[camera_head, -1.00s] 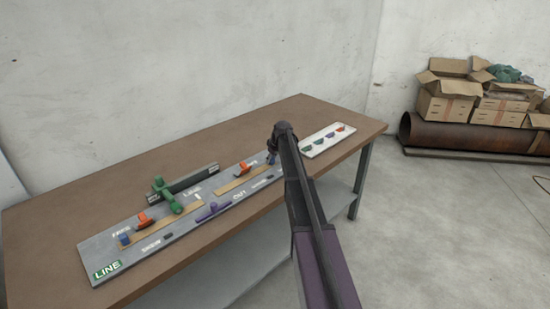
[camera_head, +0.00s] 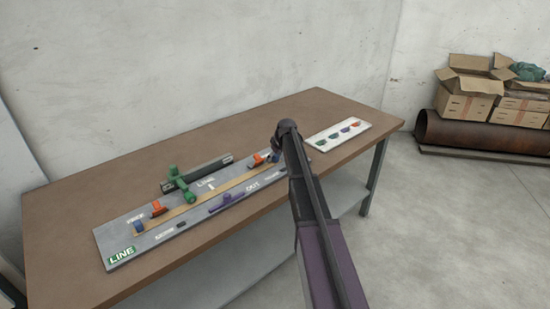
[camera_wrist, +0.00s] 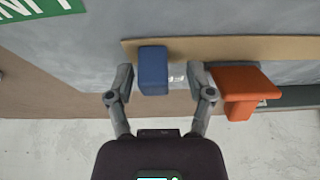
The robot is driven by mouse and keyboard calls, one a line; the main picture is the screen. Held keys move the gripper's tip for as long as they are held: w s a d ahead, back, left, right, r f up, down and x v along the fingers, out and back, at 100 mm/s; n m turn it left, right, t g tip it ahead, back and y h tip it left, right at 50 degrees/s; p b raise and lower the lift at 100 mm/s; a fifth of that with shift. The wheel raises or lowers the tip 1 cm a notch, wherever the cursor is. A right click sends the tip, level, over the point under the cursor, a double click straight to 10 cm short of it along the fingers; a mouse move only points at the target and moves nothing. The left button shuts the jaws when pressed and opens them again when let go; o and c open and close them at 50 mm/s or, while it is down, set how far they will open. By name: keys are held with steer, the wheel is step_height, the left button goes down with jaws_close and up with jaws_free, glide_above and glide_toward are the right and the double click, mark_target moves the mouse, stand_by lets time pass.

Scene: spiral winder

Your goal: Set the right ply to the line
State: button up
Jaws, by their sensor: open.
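In the head view the right tan ply (camera_head: 242,182) lies on the grey board (camera_head: 120,240). Its near end meets the left tan ply (camera_head: 180,212) below the white LINE mark (camera_head: 210,187), with no clear gap at this size. The blue block (camera_head: 276,156) is on its right end, beside an orange piece (camera_head: 258,158). In the wrist view my gripper (camera_wrist: 160,78) is open, with its fingers either side of the blue block (camera_wrist: 153,70). The block is nearer the left finger; contact is unclear. The orange piece (camera_wrist: 245,88) is just right of the right finger. The arm hides my gripper in the head view.
A green crossed piece (camera_head: 178,184) and a dark bar (camera_head: 210,167) stand behind the plies. A purple piece (camera_head: 227,202) lies in front. A white tray (camera_head: 318,143) with several coloured pieces is at right. The table's left part is clear.

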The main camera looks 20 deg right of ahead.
steer(key=w+d, duration=0.1)
steer(key=d, duration=0.1)
steer(key=w+d, duration=0.1)
steer(key=d, duration=0.2)
steer(key=w+d, duration=0.1)
steer(key=d, duration=0.2)
steer(key=shift+d+r, duration=0.15)
steer(key=p+v, duration=0.2)
steer(key=shift+s+r+p, duration=0.2)
steer(key=shift+r+p, duration=0.2)
steer(key=p+v, duration=1)
steer(key=s+a+f+m+g+b, duration=0.1)
steer(key=s+a+f, duration=0.1)
steer(key=s+a, duration=1)
steer(key=s+a+f+m+g+h+b, duration=0.1)
steer(key=s+a+f+m+g+b, duration=0.1)
steer(key=s+a, duration=1.1)
steer(key=s, duration=0.2)
steer(key=shift+s+a, duration=0.2)
steer(key=shift+s, duration=0.05)
steer(key=s+a+m+g, duration=0.1)
steer(key=s+a, duration=0.3)
steer(key=s, duration=0.5)
steer(key=shift+s+h, duration=0.2)
steer(key=shift+h, duration=0.1)
